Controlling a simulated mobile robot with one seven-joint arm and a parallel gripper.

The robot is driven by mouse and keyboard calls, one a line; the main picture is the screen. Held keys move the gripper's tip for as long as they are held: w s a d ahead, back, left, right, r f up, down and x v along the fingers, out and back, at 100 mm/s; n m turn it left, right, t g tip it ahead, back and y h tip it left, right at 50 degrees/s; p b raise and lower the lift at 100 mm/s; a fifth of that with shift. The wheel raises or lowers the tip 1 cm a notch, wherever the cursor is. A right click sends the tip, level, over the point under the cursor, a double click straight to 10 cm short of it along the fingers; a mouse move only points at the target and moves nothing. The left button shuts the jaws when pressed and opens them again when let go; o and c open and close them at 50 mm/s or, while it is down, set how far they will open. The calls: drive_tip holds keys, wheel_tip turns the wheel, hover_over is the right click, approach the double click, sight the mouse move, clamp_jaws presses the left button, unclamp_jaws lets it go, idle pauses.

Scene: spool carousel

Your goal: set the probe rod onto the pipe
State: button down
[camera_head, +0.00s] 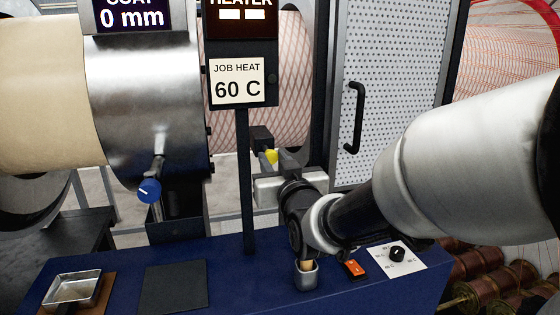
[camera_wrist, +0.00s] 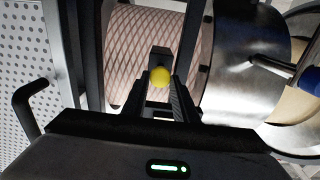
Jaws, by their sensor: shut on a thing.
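My gripper (camera_head: 276,168) is raised above the blue bench and shut on the probe rod, which shows a yellow end (camera_head: 271,156) and a dark block (camera_head: 262,137). In the wrist view, the yellow end of the probe rod (camera_wrist: 160,76) sits between the fingertips of my gripper (camera_wrist: 160,92), with the dark block beyond it. The rest of the rod is hidden. The pipe (camera_head: 291,95) has a pinkish, criss-cross wrapped surface and lies behind the rod; it also shows in the wrist view (camera_wrist: 130,60). I cannot tell whether the rod touches it.
A post carries the heater sign (camera_head: 237,82), left of my gripper. A steel collar (camera_head: 145,100) with a blue knob (camera_head: 149,190) stands farther left. A perforated door (camera_head: 390,90) is at right. The bench (camera_head: 225,275) holds a tray (camera_head: 73,288), mat, cup, switch and dial.

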sight(271, 157)
drive_tip(key=b+x, duration=0.2)
drive_tip(key=shift+w+f, duration=0.15)
drive_tip(key=shift+w, duration=0.15)
drive_tip(key=shift+w+a, duration=0.1)
drive_tip(key=shift+r, duration=0.3)
drive_tip(key=c, duration=1.9)
unclamp_jaws()
drive_tip(key=o, duration=0.5)
drive_tip(key=shift+w+f, duration=0.1)
drive_tip(key=shift+w, duration=0.05)
drive_tip(key=shift+c, duration=0.2)
